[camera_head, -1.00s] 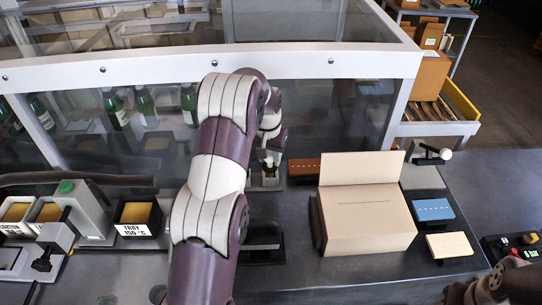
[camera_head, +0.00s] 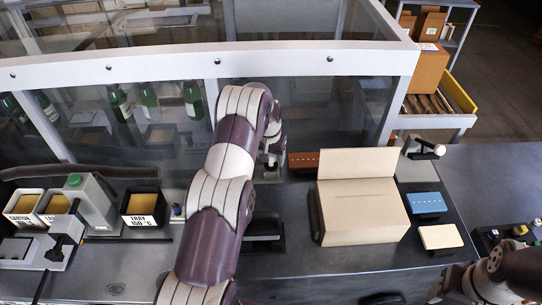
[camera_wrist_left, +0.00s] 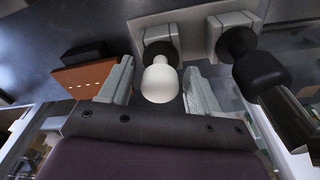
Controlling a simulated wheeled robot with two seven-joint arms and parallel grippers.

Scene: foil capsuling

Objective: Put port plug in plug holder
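My left gripper (camera_head: 272,160) reaches down by the glass cabinet in the head view. In the left wrist view its two fingers (camera_wrist_left: 158,88) stand apart. A white round-headed knob (camera_wrist_left: 160,80), which may be the port plug, lies between them with gaps on both sides. It rises from a black collar on a grey block (camera_wrist_left: 155,27). Beside it a second grey block (camera_wrist_left: 226,22) carries a black knobbed piece (camera_wrist_left: 262,75). I cannot tell which block is the plug holder. Part of my right arm (camera_head: 495,275) shows at lower right; its fingers are unclear.
A cardboard box (camera_head: 362,215) stands right of my left arm. A red-brown box (camera_head: 303,160) lies near the gripper. A black tray (camera_head: 141,222) is on the left. Green bottles (camera_head: 148,102) stand behind the glass.

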